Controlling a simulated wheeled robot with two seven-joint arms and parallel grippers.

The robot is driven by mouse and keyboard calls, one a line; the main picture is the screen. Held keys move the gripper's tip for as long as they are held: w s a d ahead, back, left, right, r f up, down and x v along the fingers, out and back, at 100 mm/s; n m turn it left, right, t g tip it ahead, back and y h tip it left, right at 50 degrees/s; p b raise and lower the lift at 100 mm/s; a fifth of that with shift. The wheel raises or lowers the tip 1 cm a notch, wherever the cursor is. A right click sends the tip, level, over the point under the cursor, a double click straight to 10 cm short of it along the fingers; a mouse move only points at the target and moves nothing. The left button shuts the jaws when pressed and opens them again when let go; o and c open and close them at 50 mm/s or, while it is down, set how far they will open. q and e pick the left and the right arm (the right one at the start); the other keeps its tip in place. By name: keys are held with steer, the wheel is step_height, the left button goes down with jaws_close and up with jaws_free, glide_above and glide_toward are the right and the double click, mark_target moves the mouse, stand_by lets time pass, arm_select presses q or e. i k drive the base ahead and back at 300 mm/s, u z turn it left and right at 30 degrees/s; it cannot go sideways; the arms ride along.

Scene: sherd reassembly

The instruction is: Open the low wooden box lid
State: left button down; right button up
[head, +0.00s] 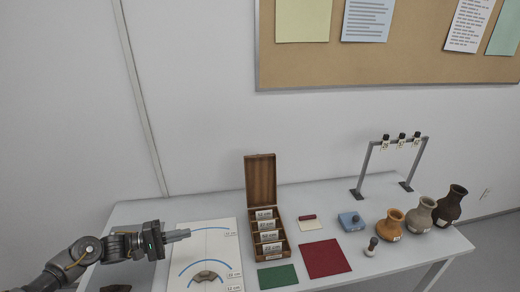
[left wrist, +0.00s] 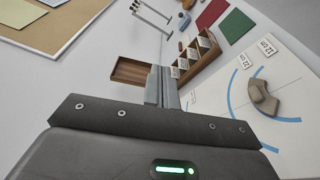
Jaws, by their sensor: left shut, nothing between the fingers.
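The low wooden box (head: 286,240) stands on the table right of the white sheet, and its compartments carry white labels. Its wooden lid (head: 261,180) stands upright, open, at the back of the box. In the left wrist view the lid (left wrist: 131,71) shows beyond the fingers, beside the box (left wrist: 205,50). My left gripper (head: 188,234) is shut and empty, above the white sheet, left of the box and apart from it. The left fingers show in the left wrist view (left wrist: 162,88). My right gripper is not in view.
The white sheet (head: 217,235) has blue arcs and a sherd (head: 207,277). Green (head: 278,276) and dark red (head: 326,258) mats lie in front and right. A blue block (head: 351,222), vases (head: 420,214) and a metal stand (head: 393,148) are further right.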

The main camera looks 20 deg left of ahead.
mark_target(261, 171)
steer(key=i, duration=1.3)
